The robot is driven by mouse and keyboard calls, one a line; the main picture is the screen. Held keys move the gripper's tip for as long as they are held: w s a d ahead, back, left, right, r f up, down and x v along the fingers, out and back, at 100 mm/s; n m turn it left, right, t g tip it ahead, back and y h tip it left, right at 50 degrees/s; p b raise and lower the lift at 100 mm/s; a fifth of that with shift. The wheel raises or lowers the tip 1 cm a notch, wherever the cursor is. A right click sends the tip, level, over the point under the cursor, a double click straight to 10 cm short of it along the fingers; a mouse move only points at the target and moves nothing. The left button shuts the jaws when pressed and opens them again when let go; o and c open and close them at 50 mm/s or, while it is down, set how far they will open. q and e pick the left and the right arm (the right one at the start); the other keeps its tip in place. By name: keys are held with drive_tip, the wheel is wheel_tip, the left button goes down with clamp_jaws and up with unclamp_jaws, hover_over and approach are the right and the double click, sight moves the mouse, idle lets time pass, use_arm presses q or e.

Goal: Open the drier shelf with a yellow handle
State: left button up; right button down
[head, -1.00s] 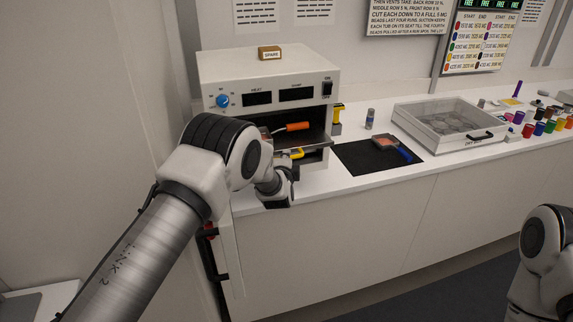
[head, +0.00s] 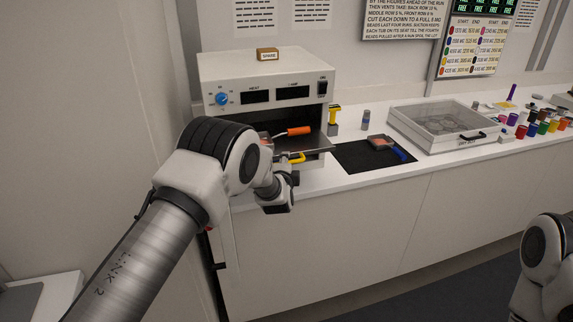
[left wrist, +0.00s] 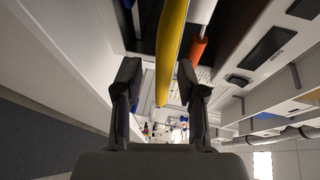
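The white drier (head: 268,75) stands on the counter with its front cavity open. Its dark shelf (head: 318,147) juts out past the front. The shelf's yellow handle (head: 297,158) is at its front edge, partly behind my left wrist. In the left wrist view the yellow handle (left wrist: 166,60) runs between the two fingers of my left gripper (left wrist: 160,72). The fingers stand apart, with a gap on the left of the handle and the right finger close to it. Of my right arm only a link shows at the right edge; its gripper is out of view.
A yellow-topped tool (head: 334,115) stands right of the drier.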

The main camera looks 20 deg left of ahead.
use_arm(q)
drive_tip(key=shift+r, duration=0.1)
drive_tip(key=v, duration=1.2)
